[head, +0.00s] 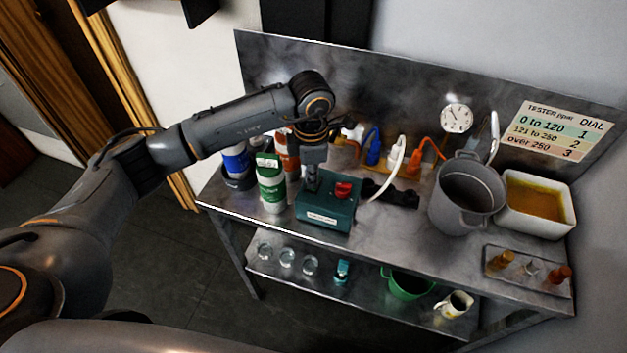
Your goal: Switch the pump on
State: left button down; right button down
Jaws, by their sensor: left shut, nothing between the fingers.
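A teal box (322,215) with a red knob or switch (343,189) on top and a white label on its front stands near the table's front edge; I take it to be the pump. My left gripper (312,186) is shut and empty, pointing down at the left part of the box's top, left of the red part. I cannot tell whether the fingertips touch the box. The gripper hides the top surface behind it. My right gripper is not in view.
A white and green bottle (271,186) stands close left of the box, a blue container (236,160) farther left. A grey pot (467,195), a white tub (537,205) and a small tray (528,272) are right. Coloured plugs and a white hose (388,178) lie behind.

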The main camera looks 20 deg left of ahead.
pick_arm(q)
jog(key=shift+f, duration=0.25)
jog(key=shift+r, duration=0.2)
jog(key=shift+r+p, duration=1.5)
jog(key=shift+r, duration=1.9)
